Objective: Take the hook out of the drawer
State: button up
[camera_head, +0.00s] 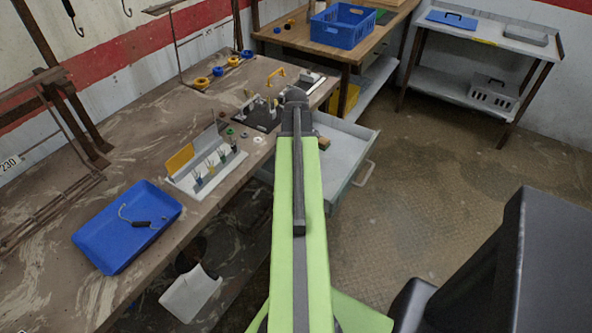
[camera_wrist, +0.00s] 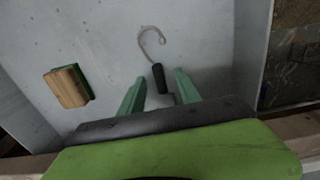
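The open drawer (camera_head: 348,148) is pale grey and sticks out from the bench to the right of my arm. It fills most of the wrist view (camera_wrist: 215,40). The hook lies on the drawer floor, with a curved metal end (camera_wrist: 150,38) and a black handle (camera_wrist: 158,78). My gripper (camera_wrist: 160,86) is open, with two green fingers apart on either side of the handle's near end. It holds nothing; I cannot tell how high the fingers are above the floor. In the head view my arm covers the gripper and the hook.
A wooden block with a green side (camera_wrist: 68,87) lies left of the hook in the drawer. Drawer walls stand close on the right. A blue tray (camera_head: 103,258) on the bench holds another hook-like tool (camera_head: 133,220).

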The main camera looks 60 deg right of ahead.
jog(key=shift+r, duration=0.1)
grip_shut()
dwell(1.2)
